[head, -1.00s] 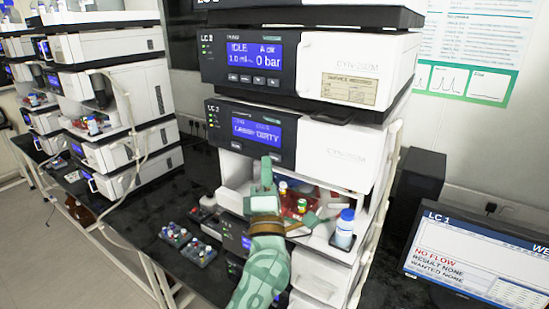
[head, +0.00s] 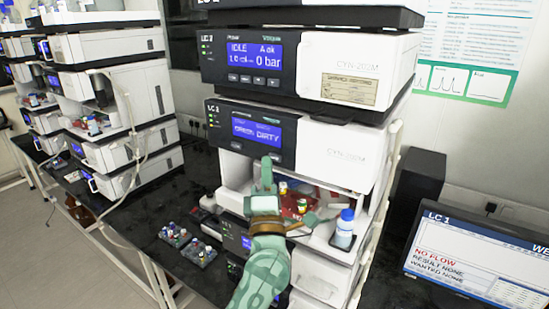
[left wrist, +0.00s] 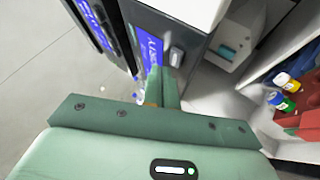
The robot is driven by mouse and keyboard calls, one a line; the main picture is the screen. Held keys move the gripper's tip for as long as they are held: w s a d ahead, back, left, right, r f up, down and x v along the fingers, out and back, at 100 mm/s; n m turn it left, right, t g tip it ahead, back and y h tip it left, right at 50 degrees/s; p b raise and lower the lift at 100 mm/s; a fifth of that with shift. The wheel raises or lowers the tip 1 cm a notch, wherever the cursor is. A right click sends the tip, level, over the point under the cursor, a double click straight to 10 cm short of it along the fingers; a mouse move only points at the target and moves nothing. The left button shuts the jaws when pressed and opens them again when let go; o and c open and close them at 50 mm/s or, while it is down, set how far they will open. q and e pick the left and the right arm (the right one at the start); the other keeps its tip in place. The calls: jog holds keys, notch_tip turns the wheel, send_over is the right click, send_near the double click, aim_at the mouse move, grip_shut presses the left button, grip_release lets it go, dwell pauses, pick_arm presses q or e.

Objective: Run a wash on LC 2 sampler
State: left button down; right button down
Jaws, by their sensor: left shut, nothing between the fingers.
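The sampler (head: 325,150) is the white unit with a black front in the middle of the head view. Its label starts with LC, but I cannot read the number surely. Its blue screen (head: 256,131) ends in DIRTY; it also shows in the left wrist view (left wrist: 150,46). My left gripper (head: 266,162) is shut and empty, fingers pointing up at the lower edge of the sampler's black panel. In the left wrist view the fingertips (left wrist: 161,77) are just below the screen, beside a grey button (left wrist: 177,56). I cannot tell whether they touch the panel. My right gripper is out of view.
A pump (head: 310,68) showing IDLE and 0 bar sits above. Below are a red vial tray (head: 296,205) and a blue-capped bottle (head: 345,228). Vial racks (head: 187,243) stand on the dark bench. Another column stack (head: 108,100) is left; a monitor (head: 478,260) is right.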

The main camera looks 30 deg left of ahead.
pick_arm(q)
jog(key=shift+w, duration=0.4)
jog(key=shift+w, duration=0.35)
dwell(0.6)
dwell(0.3)
jog(key=shift+s+p, duration=0.5)
jog(key=shift+s, duration=0.35)
jog(key=s+p, duration=0.1)
jog(key=s, duration=0.4)
jog(key=shift+a+p, duration=0.2)
jog(key=shift+p, duration=0.2)
